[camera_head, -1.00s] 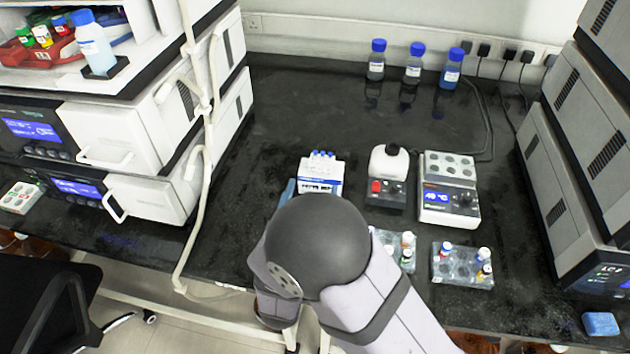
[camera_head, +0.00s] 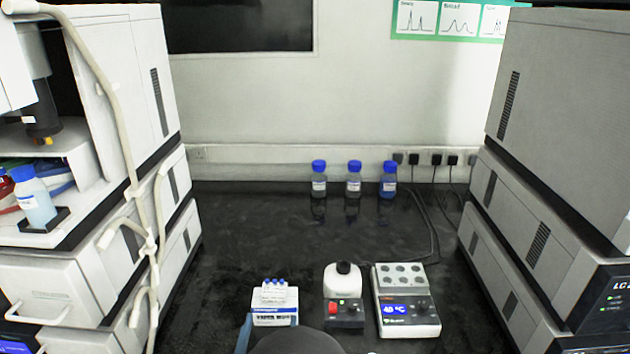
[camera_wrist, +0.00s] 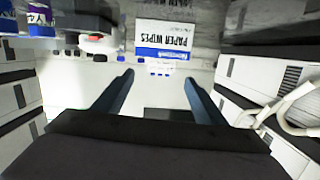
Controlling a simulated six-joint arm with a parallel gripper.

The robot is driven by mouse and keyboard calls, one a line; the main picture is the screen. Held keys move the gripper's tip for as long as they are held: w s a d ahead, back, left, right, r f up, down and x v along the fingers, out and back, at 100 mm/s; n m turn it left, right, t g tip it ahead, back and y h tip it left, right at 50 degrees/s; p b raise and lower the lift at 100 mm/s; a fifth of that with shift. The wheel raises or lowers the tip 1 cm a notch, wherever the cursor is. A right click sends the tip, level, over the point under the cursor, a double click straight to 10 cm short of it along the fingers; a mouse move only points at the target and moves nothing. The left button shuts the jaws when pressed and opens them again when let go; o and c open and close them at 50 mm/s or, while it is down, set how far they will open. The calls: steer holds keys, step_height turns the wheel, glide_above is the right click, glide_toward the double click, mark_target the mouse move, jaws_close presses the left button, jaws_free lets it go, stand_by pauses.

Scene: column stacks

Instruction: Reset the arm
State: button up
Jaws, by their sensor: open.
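The dark rounded part of my arm is at the bottom edge of the head view. The white box (camera_head: 274,306), with a blue band and several blue caps at its far edge, is beyond my arm. A box lettered PAPER WIPES (camera_wrist: 165,36) is beyond the fingertips in the wrist view. I cannot tell how far the fingers are from either box.
A mixer (camera_head: 344,296) and a heating block (camera_head: 404,305) stand to the right on the black bench (camera_head: 300,235). Three blue-capped bottles (camera_head: 354,180) are at the back. Instrument stacks (camera_head: 545,190) flank both sides. The bench middle behind the devices is clear.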

steer(key=d+r+g+y+p, duration=0.1)
steer(key=d+g+y+p, duration=0.1)
steer(key=d+g+p, duration=0.5)
steer(key=s+d+r+g+h+p, duration=0.1)
steer(key=s+d+r+g+p, duration=0.1)
steer(key=s+d, duration=0.7)
steer(key=s+d+r+g+h+p, duration=0.1)
steer(key=s+d+r+g+p, duration=0.1)
steer(key=s+d+r+g, duration=0.2)
steer(key=s+d+g, duration=0.3)
steer(key=s+d, duration=0.1)
steer(key=d, duration=0.1)
steer(key=shift+s+d+h, duration=0.2)
steer(key=shift+s+h, duration=0.1)
steer(key=shift+s, duration=0.05)
steer(key=shift+r, duration=0.1)
